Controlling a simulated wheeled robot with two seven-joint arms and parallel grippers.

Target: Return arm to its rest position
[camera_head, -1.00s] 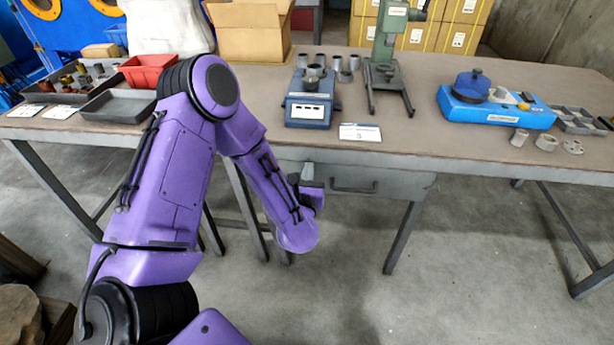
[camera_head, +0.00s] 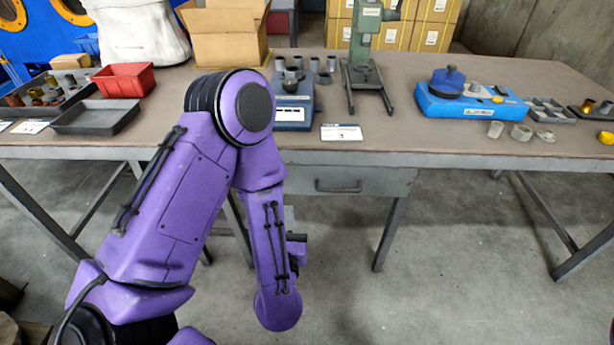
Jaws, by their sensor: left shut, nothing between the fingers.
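My left arm (camera_head: 185,190) is purple and comes in from the lower left. Its elbow (camera_head: 245,105) is raised in front of the workbench and its forearm (camera_head: 268,240) hangs down before the bench's front edge. My left gripper (camera_head: 297,246) shows only as a small dark part beside the forearm, mostly hidden behind it. It is shut and empty, apart from the bench and everything on it. My right gripper is not in view.
The workbench (camera_head: 430,140) holds a blue scale (camera_head: 293,112), a green stand (camera_head: 365,60), a blue device (camera_head: 470,100), a red bin (camera_head: 124,80) and a grey tray (camera_head: 95,117). A drawer (camera_head: 345,181) hangs under it. The floor (camera_head: 450,270) in front is clear at right.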

